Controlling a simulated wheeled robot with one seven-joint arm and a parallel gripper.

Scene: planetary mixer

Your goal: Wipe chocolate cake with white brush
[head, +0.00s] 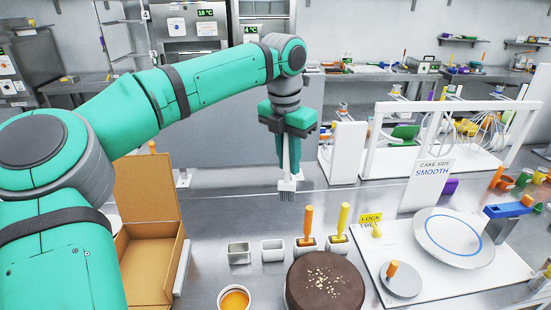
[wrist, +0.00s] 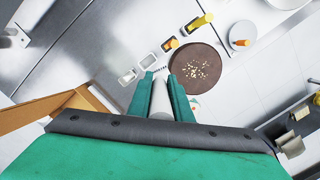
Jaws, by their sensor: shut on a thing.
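The chocolate cake (head: 325,284) is a round dark brown cake with pale crumbs on its top, at the front middle of the steel counter. It also shows in the wrist view (wrist: 199,62). My gripper (head: 287,160) is shut on the white brush (head: 288,185), which hangs upright with its grey bristles down. The brush is in the air behind and above the cake, apart from it.
Small metal cups (head: 238,253) and orange- and yellow-handled tools (head: 308,222) stand behind the cake. An open cardboard box (head: 150,245) is at the left, with an orange-filled bowl (head: 234,299) in front. A white board with a turntable plate (head: 452,238) lies right.

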